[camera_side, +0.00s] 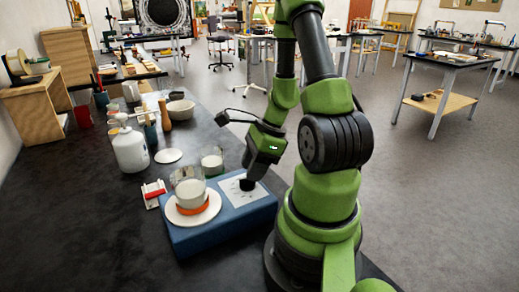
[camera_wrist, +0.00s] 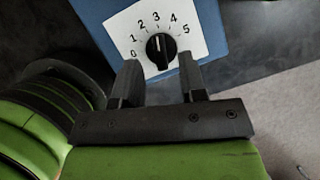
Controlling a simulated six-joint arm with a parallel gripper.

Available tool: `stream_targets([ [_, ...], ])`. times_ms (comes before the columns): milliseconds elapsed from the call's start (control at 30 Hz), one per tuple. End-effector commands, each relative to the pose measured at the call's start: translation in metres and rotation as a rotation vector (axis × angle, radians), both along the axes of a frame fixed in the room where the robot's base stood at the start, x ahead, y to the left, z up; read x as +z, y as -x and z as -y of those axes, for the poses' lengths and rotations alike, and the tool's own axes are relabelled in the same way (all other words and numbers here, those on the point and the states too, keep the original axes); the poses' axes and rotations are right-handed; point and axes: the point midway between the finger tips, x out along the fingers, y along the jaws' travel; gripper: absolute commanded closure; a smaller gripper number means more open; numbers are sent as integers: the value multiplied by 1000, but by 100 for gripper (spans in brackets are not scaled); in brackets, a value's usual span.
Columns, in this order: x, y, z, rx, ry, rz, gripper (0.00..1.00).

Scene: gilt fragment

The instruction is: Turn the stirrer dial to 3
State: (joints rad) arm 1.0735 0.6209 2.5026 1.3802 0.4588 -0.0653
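The black stirrer dial (camera_wrist: 160,51) sits on a white panel (camera_wrist: 190,45) numbered 0 to 5, in the wrist view. Its white mark points up and slightly left, at about the 3. The panel is on the blue stirrer (camera_side: 215,232), in the side view. My gripper (camera_wrist: 158,60) is open, its two fingers apart on either side of the dial's lower part; I cannot tell whether they touch it.
A glass beaker (camera_side: 189,185) with white contents stands on the stirrer's round white plate (camera_side: 205,215), above an orange ring. Another beaker (camera_side: 212,160), a white bottle (camera_side: 130,150) and a red-and-white item (camera_side: 153,193) stand nearby. The dark bench's front left is clear.

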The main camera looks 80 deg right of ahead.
Motion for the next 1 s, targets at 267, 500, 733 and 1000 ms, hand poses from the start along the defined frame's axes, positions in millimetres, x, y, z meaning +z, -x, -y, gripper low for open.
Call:
stream_targets([
  [267,27,9,7,-3,9,5,62],
  [500,44,13,11,-5,8,13,62],
  [733,49,16,12,-5,6,8,62],
  [1000,48,16,11,-4,6,8,62],
])
